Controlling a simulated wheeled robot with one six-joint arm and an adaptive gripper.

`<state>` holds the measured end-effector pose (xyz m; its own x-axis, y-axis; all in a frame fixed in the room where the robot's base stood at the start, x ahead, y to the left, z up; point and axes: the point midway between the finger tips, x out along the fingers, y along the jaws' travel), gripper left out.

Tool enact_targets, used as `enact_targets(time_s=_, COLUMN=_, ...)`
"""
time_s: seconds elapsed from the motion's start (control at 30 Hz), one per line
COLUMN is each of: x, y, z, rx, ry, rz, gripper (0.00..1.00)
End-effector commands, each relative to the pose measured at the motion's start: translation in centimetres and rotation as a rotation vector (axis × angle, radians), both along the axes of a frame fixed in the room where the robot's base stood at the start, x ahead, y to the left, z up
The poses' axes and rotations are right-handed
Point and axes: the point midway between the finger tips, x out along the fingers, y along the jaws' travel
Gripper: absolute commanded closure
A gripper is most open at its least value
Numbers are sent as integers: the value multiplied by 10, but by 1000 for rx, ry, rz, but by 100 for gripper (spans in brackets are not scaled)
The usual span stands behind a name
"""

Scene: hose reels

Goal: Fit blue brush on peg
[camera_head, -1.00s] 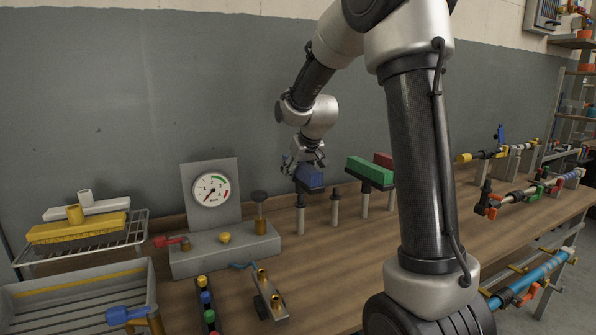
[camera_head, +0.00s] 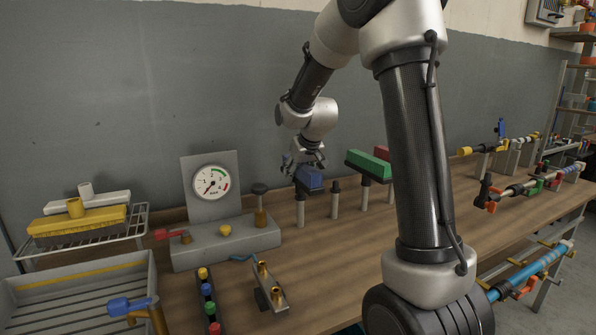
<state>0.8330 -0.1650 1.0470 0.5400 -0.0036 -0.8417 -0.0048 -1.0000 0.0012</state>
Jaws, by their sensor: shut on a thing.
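The blue brush (camera_head: 310,178) is held at the end of my arm, over a row of upright grey pegs. My gripper (camera_head: 303,164) is shut on the brush from above. The nearest peg (camera_head: 300,211) stands just below the brush's left part, its dark tip close to the brush's underside. I cannot tell whether they touch or whether the tip is inside the brush. A second bare peg (camera_head: 336,203) stands to the right.
A green brush (camera_head: 367,165) and a red brush (camera_head: 382,153) sit on pegs to the right, close by. A gauge stand (camera_head: 225,240) is at left, beside a rack with a yellow brush (camera_head: 78,223) and a white brush. My arm hides part of the bench.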

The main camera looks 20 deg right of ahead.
Motion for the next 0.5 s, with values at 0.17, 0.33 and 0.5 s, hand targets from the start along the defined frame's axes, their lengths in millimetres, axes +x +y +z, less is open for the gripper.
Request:
enact_targets(time_s=0.17, x=0, y=0, z=-4, rx=0, ry=-2, rz=0, gripper=86)
enact_targets(time_s=0.33, x=0, y=0, z=-8, rx=0, ry=-1, rz=0, gripper=86)
enact_targets(time_s=0.5, x=0, y=0, z=-12, rx=0, ry=-2, rz=0, gripper=86)
